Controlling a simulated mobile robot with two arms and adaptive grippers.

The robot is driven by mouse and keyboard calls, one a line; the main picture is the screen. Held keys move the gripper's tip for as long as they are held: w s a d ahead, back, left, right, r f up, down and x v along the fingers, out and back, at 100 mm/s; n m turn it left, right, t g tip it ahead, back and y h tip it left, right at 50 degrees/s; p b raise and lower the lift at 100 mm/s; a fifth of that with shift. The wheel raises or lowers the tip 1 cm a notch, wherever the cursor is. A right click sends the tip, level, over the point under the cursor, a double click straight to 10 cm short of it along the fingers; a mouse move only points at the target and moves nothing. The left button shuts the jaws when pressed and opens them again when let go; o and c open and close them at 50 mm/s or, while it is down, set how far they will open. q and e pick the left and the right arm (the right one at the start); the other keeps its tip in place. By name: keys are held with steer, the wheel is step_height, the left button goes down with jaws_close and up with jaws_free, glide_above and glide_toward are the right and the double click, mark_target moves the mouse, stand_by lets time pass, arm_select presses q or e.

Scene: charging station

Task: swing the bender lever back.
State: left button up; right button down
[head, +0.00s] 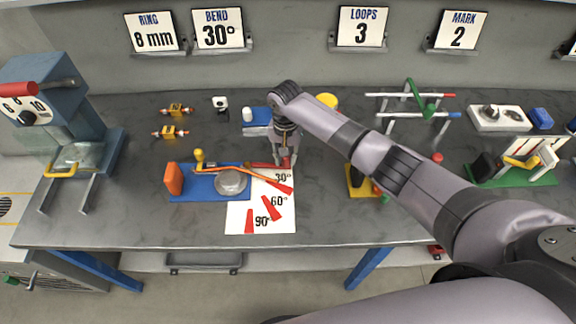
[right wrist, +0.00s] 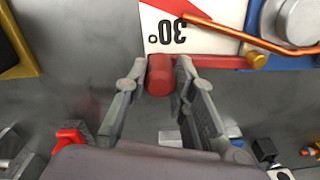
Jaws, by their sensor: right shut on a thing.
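The bender has a blue base (head: 180,192), a round grey die (head: 231,183), an orange block (head: 174,179) and a yellow knob (head: 199,155). A copper rod (right wrist: 235,31) lies across it, bent slightly, its free end near the 30° mark of the angle card (head: 238,208). The red lever (right wrist: 220,61) lies beyond the card's 30° edge. My right gripper (head: 285,162) is shut on the lever's red handle (right wrist: 160,75), with a finger on each side in the right wrist view. My left gripper is not in view.
Signs on the wall read "BEND 30°" (head: 218,29) and "RING 8 mm" (head: 154,32). A blue gauge machine (head: 62,100) stands at the left. A rack with rods (head: 415,105) and a green-based fixture (head: 515,175) stand at the right. Bare bench lies at front left.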

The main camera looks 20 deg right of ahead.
steer(key=shift+w+a+n+b, duration=0.1)
steer(key=shift+w+n+b, duration=0.2)
steer(key=shift+w+n, duration=0.35)
steer(key=shift+w, duration=0.1)
steer(key=c, duration=1.3)
jaws_free()
steer(key=shift+c, duration=0.2)
steer(key=shift+r, duration=0.1)
step_height(320, 180, up, 12)
